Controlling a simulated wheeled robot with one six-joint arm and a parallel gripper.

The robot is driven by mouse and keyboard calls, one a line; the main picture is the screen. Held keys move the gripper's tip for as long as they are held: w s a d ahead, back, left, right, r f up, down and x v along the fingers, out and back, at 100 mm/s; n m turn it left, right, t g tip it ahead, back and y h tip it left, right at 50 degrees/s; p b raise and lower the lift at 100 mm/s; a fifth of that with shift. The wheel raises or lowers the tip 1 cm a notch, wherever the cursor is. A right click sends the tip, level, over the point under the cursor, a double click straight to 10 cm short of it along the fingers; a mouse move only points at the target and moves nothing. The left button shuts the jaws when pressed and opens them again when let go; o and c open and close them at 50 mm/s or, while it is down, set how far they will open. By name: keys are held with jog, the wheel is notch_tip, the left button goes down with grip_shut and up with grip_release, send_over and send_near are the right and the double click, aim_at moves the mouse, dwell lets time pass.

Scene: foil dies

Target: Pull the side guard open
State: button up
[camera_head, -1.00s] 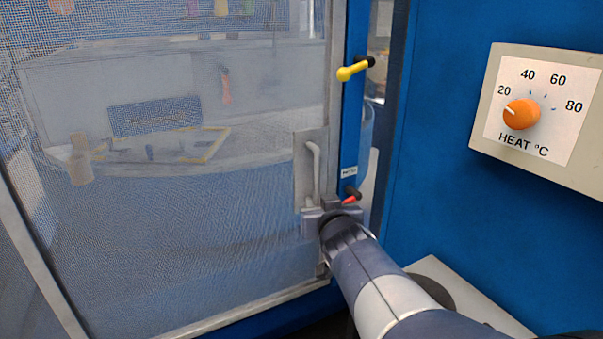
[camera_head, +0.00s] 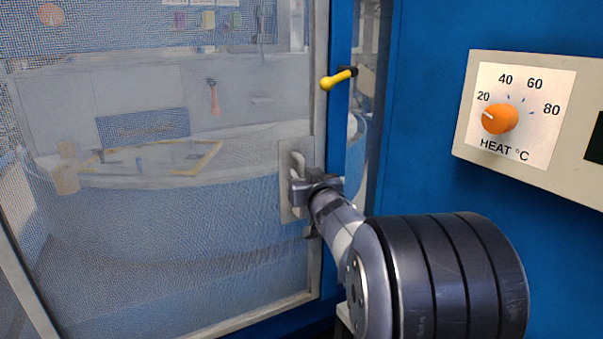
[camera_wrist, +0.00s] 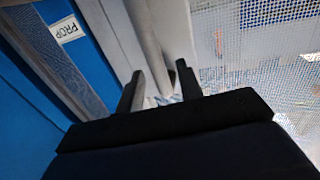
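The side guard (camera_head: 160,240) is a wire-mesh panel in a pale metal frame, its right edge against the blue post (camera_head: 340,110). Its pale grey bar handle (camera_head: 297,162) stands on a plate at that edge. My gripper (camera_head: 298,188) is at the handle's lower part, partly covering it. In the wrist view, the two dark fingers (camera_wrist: 158,88) stand apart, with the handle bar (camera_wrist: 152,45) running between them. A gap seems to show beside the bar. Contact with the bar cannot be made out.
A yellow-knobbed lever (camera_head: 338,78) sticks out from the post above my gripper. A PROP label (camera_wrist: 66,29) is on blue metal in the wrist view. A heat dial (camera_head: 499,118) is on a panel at right. A table with a yellow frame shows through the mesh.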

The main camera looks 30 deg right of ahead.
jog(key=shift+w+d, duration=0.2)
jog(key=shift+w, duration=0.8)
jog(key=shift+c, duration=0.3)
grip_shut()
